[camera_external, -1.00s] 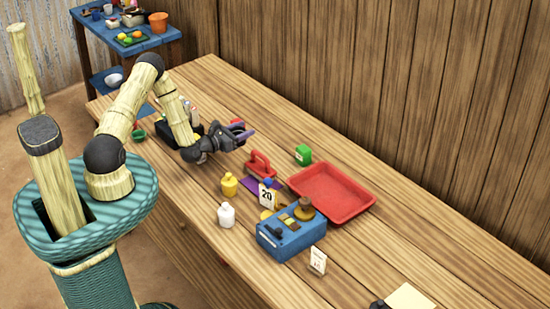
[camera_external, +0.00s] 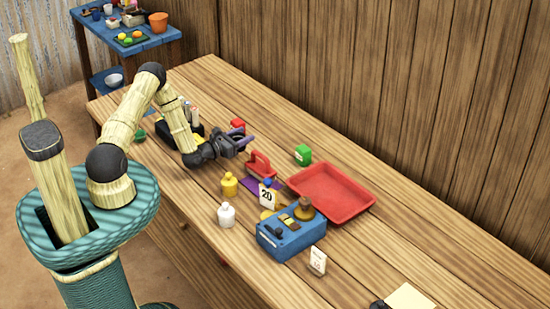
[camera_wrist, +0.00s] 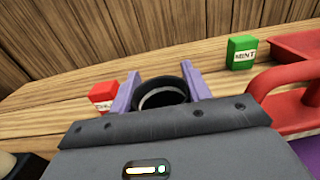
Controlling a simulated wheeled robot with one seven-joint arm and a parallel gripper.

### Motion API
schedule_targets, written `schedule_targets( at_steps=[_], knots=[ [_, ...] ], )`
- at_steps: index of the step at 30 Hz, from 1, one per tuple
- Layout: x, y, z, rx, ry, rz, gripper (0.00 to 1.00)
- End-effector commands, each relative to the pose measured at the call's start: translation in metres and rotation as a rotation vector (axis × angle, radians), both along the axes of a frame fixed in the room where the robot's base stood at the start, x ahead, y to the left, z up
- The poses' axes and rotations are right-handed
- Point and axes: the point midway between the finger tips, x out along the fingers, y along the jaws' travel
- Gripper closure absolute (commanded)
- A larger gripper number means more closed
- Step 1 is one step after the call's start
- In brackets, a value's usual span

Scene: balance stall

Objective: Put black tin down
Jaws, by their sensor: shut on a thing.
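My gripper (camera_external: 247,142) is low over the table, left of the red-handled holder. In the wrist view my gripper (camera_wrist: 160,82) has its two purple fingers on either side of a round black tin (camera_wrist: 162,98), shut on it. The tin shows a dark rim with a pale curved line inside. In the external view the tin is hard to make out at the gripper. I cannot tell whether its underside touches the wooden table (camera_external: 350,235).
A red tin (camera_wrist: 102,95) stands behind my gripper and a green mint tin (camera_wrist: 241,52) to its right. Bare wood lies behind the gripper.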

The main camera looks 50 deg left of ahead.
Motion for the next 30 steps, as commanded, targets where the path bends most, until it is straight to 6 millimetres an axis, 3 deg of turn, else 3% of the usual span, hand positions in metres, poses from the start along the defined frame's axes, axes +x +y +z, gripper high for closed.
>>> schedule_targets(
  at_steps=[1, 9, 30],
  knots=[
    [0.000, 0.000, -0.010, 0.000, 0.000, 0.000, 0.74],
    [0.000, 0.000, -0.030, 0.000, -0.001, 0.000, 0.74],
    [0.000, 0.000, -0.035, 0.000, -0.001, 0.000, 0.74]
  ],
)
